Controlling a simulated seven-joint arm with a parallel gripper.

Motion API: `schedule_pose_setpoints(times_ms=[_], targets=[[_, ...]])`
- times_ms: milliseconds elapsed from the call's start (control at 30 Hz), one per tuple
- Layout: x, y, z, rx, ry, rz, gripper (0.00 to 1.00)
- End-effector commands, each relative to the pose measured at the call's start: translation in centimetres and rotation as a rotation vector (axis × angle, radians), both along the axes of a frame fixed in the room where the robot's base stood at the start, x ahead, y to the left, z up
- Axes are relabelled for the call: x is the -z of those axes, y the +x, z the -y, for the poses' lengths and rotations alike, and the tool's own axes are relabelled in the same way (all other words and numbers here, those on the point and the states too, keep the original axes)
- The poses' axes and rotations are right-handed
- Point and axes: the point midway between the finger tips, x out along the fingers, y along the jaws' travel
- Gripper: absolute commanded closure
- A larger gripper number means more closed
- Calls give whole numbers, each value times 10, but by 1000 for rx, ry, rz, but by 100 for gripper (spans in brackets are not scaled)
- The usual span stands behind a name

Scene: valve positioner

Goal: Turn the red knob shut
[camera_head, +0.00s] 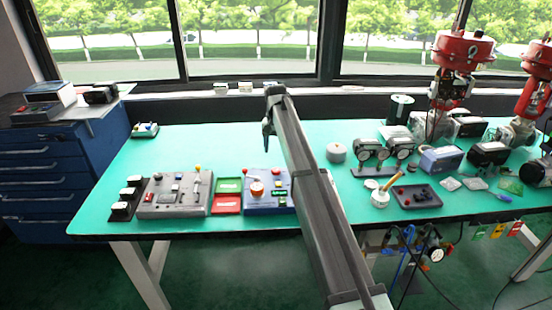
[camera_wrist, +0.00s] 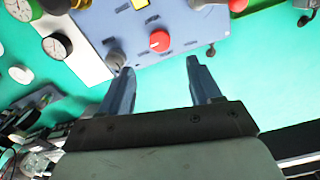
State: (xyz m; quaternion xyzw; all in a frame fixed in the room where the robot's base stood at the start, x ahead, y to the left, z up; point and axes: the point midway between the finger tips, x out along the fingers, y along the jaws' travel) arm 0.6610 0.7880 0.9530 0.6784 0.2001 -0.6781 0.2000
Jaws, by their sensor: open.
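The red knob (camera_wrist: 159,41) is a small round knob with a light mark, on a blue-grey panel (camera_wrist: 185,25) in the wrist view. My gripper (camera_wrist: 158,66) is open and empty. Its two dark fingers stand apart, one to each side of the knob's line, with their tips short of it and not touching it. In the head view my gripper (camera_head: 267,130) points down at the end of my arm, above the bench. A blue panel (camera_head: 283,205) with an orange-red knob (camera_head: 257,187) shows there, partly behind my arm; I cannot tell whether it is the same knob.
A yellow button (camera_wrist: 140,4), a metal lever knob (camera_wrist: 117,60) and another red part (camera_wrist: 237,5) are near the knob. Round gauges (camera_wrist: 57,45) stand at left. In the head view, a grey control box (camera_head: 178,208) and red tray (camera_head: 227,205) lie left; instruments crowd the right.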

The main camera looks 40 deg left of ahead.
Motion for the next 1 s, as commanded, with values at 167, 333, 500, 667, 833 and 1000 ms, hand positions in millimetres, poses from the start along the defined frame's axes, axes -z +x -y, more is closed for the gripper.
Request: schedule_pose_setpoints(times_ms=[167, 333, 500, 667, 833, 1000], targets=[[-27, 0, -1, 0, 1, 1, 37], [-41, 0, 0, 0, 0, 0, 37], [-44, 0, 0, 0, -1, -1, 37], [-44, 0, 0, 0, -1, -1, 37], [-44, 0, 0, 0, -1, -1, 37], [-44, 0, 0, 0, 0, 0, 37]])
